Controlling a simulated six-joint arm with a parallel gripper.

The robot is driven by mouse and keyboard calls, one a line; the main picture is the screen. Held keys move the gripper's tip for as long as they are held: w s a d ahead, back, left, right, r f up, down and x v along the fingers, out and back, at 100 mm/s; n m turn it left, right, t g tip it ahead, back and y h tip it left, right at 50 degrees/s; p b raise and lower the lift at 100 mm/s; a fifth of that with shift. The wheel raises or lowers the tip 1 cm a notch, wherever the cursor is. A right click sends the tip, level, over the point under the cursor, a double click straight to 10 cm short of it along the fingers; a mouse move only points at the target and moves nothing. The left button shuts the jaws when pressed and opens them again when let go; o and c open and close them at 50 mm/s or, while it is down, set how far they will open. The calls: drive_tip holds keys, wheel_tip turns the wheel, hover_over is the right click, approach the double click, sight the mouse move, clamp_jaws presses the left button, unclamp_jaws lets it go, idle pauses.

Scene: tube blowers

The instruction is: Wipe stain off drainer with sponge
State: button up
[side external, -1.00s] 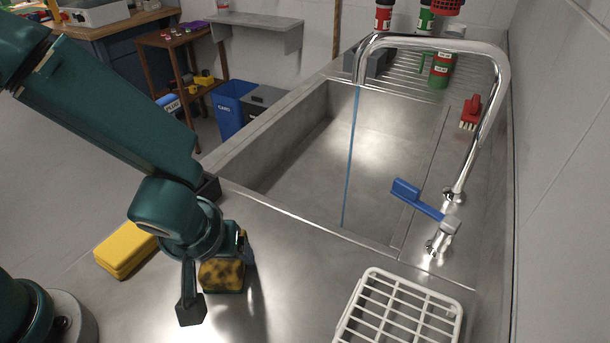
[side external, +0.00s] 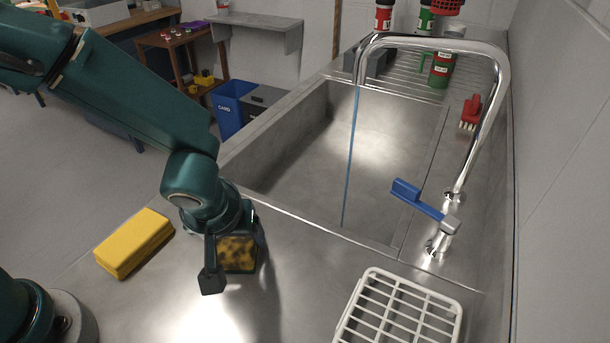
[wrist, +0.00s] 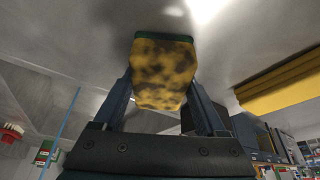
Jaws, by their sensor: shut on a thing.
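My gripper (side external: 237,262) is shut on a yellow sponge (side external: 239,250) with dark brown blotches. In the wrist view the sponge (wrist: 163,70) sits between the two fingers, with a green layer on its far edge. The gripper and sponge are low over the bare steel drainer (side external: 310,265), on the near side of the sink. I cannot tell whether the sponge touches the steel. No separate stain can be made out on the steel that shows; the arm and sponge hide part of it.
A yellow block (side external: 134,243) lies left of the gripper. A white wire rack (side external: 400,312) stands at the lower right. The sink basin (side external: 335,165) is behind, with a chrome tap (side external: 487,125), blue lever (side external: 417,198) and thin blue stream (side external: 350,160). Bare steel lies between gripper and rack.

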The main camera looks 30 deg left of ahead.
drive_tip(key=shift+w, duration=2.35)
drive_tip(key=shift+s, duration=5.4)
wheel_tip(320, 180, up, 8)
drive_tip(key=shift+r, duration=0.15)
